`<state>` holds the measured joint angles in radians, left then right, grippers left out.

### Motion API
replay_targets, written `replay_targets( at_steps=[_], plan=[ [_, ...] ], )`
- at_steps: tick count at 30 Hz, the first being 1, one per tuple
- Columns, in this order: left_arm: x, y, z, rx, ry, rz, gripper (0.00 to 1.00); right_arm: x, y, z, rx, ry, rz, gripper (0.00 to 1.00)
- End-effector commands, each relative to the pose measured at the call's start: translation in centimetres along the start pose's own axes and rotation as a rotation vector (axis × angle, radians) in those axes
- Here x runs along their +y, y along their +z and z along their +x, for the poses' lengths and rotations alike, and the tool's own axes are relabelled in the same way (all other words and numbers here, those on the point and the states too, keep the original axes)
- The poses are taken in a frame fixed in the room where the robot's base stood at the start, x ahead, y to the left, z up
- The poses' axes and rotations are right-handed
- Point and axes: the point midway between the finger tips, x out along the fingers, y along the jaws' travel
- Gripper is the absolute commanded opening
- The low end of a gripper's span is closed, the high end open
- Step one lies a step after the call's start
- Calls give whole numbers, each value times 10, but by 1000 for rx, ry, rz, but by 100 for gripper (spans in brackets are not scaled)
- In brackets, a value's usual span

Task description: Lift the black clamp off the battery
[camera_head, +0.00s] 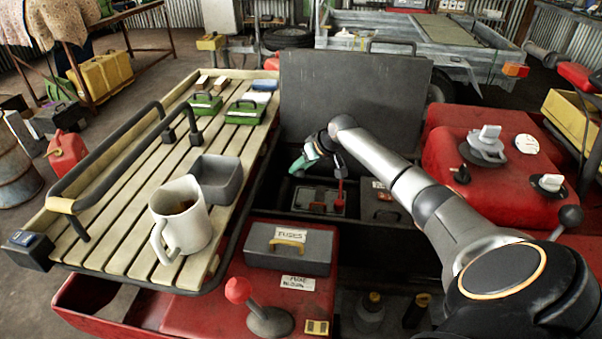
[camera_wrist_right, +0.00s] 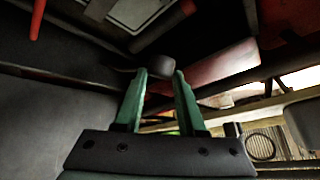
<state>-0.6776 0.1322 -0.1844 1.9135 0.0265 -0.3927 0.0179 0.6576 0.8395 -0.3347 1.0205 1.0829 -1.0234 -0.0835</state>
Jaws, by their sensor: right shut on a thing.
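The battery (camera_head: 311,199) sits in the dark open compartment below the raised grey lid, with a red clamp (camera_head: 340,196) standing at its right side. My right gripper (camera_head: 296,167) has green fingers and reaches in above the battery's back left part, pointing left and down. In the right wrist view its two fingertips (camera_wrist_right: 160,75) are closed around a dark rounded piece (camera_wrist_right: 156,68), which I take as the black clamp. A thin dark cable seems to run left from it. In the head view the clamp is too dark to make out against the compartment. My left gripper is not in view.
A raised grey lid (camera_head: 352,95) stands behind the compartment. A grey fuses box (camera_head: 290,249) and a red-knobbed lever (camera_head: 240,290) are in front. A slatted rack (camera_head: 120,235) on the left carries a white mug (camera_head: 181,217) and a grey bin (camera_head: 217,178). A red panel with knobs (camera_head: 492,160) is right.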

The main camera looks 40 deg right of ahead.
Motion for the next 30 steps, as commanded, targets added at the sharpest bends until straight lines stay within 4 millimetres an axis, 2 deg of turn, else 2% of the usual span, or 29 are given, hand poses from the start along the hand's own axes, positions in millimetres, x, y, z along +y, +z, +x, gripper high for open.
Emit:
replay_targets(
  at_steps=[1,6,14,30],
  plan=[
    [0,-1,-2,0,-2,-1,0,4,-13,-6,18,6,0,0],
    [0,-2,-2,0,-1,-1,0,12,-26,-12,16,11,-1,0],
    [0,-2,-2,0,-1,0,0,19,-31,-14,3,16,-3,0],
    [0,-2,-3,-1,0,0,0,15,-31,-14,2,8,-2,60]
  ],
)
